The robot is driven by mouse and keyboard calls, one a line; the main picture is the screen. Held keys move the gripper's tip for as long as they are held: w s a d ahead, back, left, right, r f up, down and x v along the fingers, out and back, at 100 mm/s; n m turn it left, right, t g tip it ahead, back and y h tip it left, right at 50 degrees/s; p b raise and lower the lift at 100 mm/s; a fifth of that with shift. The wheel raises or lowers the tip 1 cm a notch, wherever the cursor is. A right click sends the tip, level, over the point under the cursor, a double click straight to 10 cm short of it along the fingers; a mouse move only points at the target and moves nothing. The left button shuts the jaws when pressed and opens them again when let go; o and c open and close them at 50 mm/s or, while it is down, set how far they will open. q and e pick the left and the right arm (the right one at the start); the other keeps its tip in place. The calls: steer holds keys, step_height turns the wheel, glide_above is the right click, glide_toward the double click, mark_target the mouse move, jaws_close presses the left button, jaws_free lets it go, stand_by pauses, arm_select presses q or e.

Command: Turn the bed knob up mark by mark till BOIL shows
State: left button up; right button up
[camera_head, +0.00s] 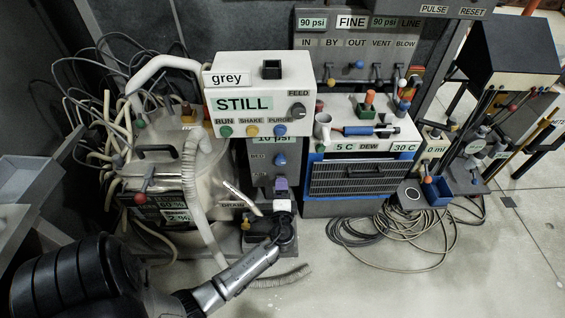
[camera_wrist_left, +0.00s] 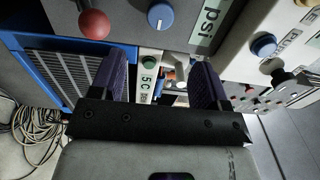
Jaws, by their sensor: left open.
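The bed knob (camera_head: 279,160) is a blue dial beside the BED label on a grey panel, under a "10 psi" readout (camera_head: 274,138). In the left wrist view a blue knob with a white pointer line (camera_wrist_left: 160,15), beside a "psi" label, appears to be the same one. The display (camera_head: 243,104) on the white box above reads STILL. My left gripper (camera_head: 281,184) is just below the bed knob, apart from it. Its two purple fingers (camera_wrist_left: 159,78) are spread with nothing between them. My right gripper is out of view.
Close above are green, yellow and blue buttons and a FEED knob (camera_head: 298,110) on the white box (camera_head: 262,67). A blue-framed grille unit (camera_head: 350,178) stands right. Coiled cables (camera_head: 400,235) lie on the floor.

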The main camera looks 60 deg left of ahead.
mark_target(281, 163)
arm_select(q)
steer(key=b+x, duration=0.3)
steer(key=x, duration=1)
steer(key=shift+b, duration=0.35)
steer(key=shift+s, duration=0.1)
steer(key=shift+r, duration=0.1)
steer(key=c, duration=0.9)
